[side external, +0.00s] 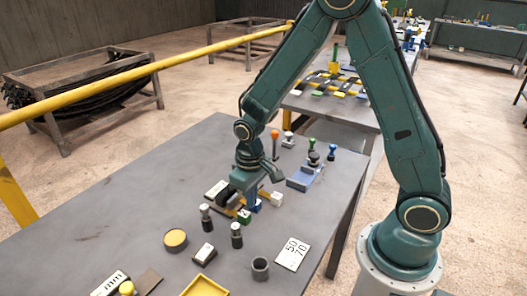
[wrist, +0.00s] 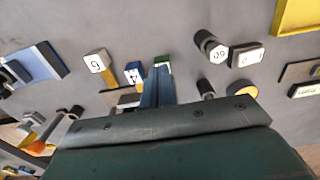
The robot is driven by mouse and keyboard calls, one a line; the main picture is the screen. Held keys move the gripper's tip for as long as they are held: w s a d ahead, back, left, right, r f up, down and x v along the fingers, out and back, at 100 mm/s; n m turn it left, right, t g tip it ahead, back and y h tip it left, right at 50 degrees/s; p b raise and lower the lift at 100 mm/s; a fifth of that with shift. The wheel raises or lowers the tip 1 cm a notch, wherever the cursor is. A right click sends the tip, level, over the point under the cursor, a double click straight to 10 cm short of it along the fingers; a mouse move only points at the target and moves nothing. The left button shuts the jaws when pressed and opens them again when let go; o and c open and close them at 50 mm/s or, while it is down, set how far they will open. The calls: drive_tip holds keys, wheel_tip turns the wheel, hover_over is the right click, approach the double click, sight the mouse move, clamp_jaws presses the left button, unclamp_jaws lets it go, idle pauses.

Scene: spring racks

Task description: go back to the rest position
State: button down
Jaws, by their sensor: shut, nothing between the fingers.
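My gripper (side external: 249,200) is low over the grey table (side external: 110,190) among small blocks. In the wrist view its blue-grey fingers (wrist: 157,85) are together with nothing between them. A blue block with a white face marked 4 (wrist: 134,73) is just left of the fingertips there, and a green block (wrist: 163,61) is partly hidden behind them. A white cube marked 6 or 9 (wrist: 96,62) lies further left; in the side view a white cube (side external: 276,199) is right of my gripper. I cannot tell whether the fingers touch any block. No rest position is marked.
A blue base with knobs (side external: 305,178) is at right. A yellow rail (side external: 150,70) runs behind. The table's left part is clear.

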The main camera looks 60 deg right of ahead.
drive_tip(key=shift+r, duration=0.15)
drive_tip(key=s+r+t, duration=0.2)
drive_tip(key=s+r, duration=0.3)
drive_tip(key=r, duration=0.9)
drive_tip(key=s+d+r+t, duration=0.1)
drive_tip(key=s+r+t, duration=0.2)
drive_tip(key=s+r, duration=0.6)
drive_tip(key=s, duration=0.4)
drive_tip(key=shift+d+t, duration=0.25)
drive_tip(key=shift+t, duration=0.05)
